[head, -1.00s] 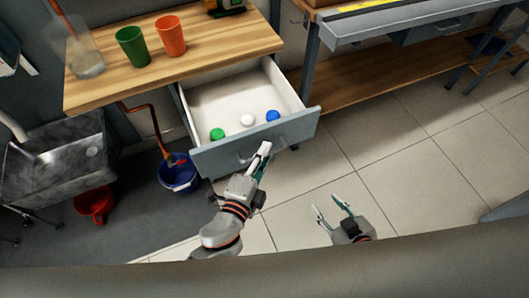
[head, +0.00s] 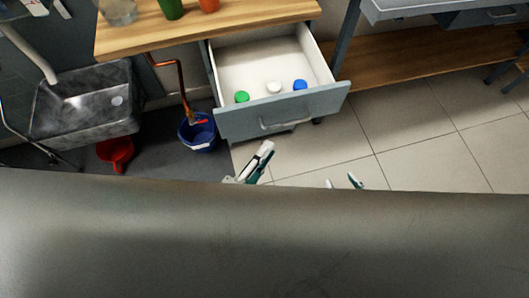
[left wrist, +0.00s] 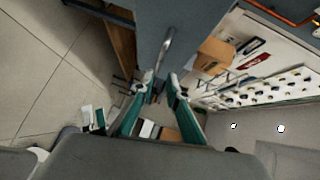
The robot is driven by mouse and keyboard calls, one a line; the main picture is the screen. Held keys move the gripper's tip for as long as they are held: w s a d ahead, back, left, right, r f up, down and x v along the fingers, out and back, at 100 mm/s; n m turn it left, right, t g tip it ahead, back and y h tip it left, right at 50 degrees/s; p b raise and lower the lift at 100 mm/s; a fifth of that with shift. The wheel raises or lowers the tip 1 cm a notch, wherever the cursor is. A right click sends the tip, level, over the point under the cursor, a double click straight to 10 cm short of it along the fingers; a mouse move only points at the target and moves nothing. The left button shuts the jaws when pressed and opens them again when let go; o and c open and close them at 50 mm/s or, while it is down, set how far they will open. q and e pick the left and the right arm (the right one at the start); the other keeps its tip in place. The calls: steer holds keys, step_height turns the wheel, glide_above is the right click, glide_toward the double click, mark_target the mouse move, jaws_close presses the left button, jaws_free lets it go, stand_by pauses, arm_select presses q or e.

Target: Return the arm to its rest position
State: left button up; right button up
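The drawer (head: 232,127) under the wooden workbench is pulled open, with a grey front and a metal handle (head: 286,122). My left gripper (head: 264,150) is just below the drawer front in the head view, apart from the handle. In the left wrist view its two fingers (left wrist: 160,82) are spread with nothing between them, and the handle (left wrist: 166,48) is beyond the tips. My right gripper (head: 343,183) is over the floor to the right; its two fingertips are apart and empty. A large grey surface hides both arms in the head view.
Green (head: 242,97), white (head: 274,88) and blue (head: 300,85) round items lie in the drawer. A blue bucket (head: 197,134) and red container (head: 116,152) stand on the floor near the sink (head: 85,105). The tiled floor (head: 415,140) at right is clear.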

arm_select(q)
steer(key=shift+s, duration=0.15)
stand_by(0.5)
steer(key=s+a+f+n+g+y+p, duration=0.1)
steer(key=a+f+n, duration=0.3)
steer(key=a+n, duration=0.4)
steer(key=s+a+f+n+g+y+p, duration=0.1)
steer(key=a+f+n+g+y+p, duration=0.2)
steer(key=a+n, duration=0.6)
step_height(320, 180, down, 3)
steer(key=shift+s+a+r+n+y+p, duration=0.2)
steer(key=shift+s+a+n+y+p, duration=0.25)
steer(key=shift+a+p, duration=0.4)
arm_select(e)
steer(key=r, duration=0.1)
steer(key=a+r, duration=0.1)
steer(key=r, duration=0.1)
steer(key=shift+s+a+r, duration=0.15)
steer(key=shift+s+r, duration=0.2)
arm_select(q)
steer(key=shift+w+m, duration=0.15)
steer(key=shift+m, duration=0.1)
arm_select(e)
steer(key=shift+w+r, duration=0.2)
steer(key=shift+r, duration=0.1)
